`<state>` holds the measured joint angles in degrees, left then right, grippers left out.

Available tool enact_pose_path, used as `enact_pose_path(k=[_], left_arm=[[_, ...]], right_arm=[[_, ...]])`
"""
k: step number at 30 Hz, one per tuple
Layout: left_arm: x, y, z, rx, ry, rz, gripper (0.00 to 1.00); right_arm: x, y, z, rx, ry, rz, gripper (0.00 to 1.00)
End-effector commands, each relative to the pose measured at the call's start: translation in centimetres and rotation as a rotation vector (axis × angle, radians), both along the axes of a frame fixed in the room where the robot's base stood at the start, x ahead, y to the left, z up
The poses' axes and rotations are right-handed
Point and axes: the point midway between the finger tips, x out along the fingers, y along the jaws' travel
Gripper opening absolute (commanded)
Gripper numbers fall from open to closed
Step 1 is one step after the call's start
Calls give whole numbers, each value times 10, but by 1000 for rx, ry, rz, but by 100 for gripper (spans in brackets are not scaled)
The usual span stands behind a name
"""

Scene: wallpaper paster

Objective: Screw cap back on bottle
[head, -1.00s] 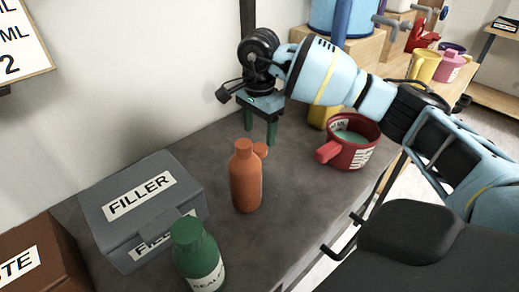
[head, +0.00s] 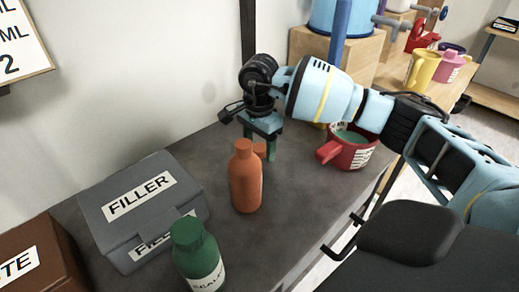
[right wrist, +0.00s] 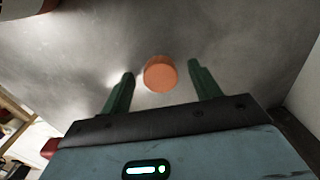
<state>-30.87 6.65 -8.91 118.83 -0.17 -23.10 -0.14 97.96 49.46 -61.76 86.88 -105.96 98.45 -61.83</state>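The orange bottle (head: 246,180) stands upright on the dark grey table in the head view. A small orange cap (head: 260,149) shows just behind its right shoulder, partly hidden by the bottle. In the right wrist view the round cap (right wrist: 160,73) lies between the two green fingers, with a gap on each side. My right gripper (head: 262,146) is open and points down behind the bottle; it also shows in the right wrist view (right wrist: 160,80). One fingertip is partly hidden by the bottle in the head view. My left gripper is not in view.
A green bottle (head: 197,258) and a grey FILLER box (head: 143,208) stand left of the orange bottle. A brown box (head: 38,262) is at the lower left. A red mug (head: 350,152) stands to the right. The table between bottle and mug is clear.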

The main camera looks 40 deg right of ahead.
Motion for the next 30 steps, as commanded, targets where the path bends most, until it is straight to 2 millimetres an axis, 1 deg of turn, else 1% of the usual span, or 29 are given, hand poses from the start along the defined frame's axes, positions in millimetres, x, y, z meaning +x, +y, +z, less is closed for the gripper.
enact_pose_path(k=[1, 9, 10, 11, 17, 20, 23, 30], left_arm=[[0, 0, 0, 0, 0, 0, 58], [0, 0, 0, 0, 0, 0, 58], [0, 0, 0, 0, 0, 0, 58], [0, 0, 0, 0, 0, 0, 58], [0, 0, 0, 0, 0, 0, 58], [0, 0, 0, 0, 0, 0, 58], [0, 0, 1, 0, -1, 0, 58], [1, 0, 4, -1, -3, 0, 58]], right_arm=[[0, 0, 0, 0, 0, 0, 56], [0, 0, 0, 0, 0, 0, 21], [0, 0, 0, 0, 0, 0, 17], [0, 0, 0, 0, 0, 0, 15], [0, 0, 1, 0, 0, 0, 15], [0, 0, 7, 1, -2, 0, 15], [1, 0, 20, 1, -4, 0, 15], [1, 0, 66, 1, -4, 0, 15]])
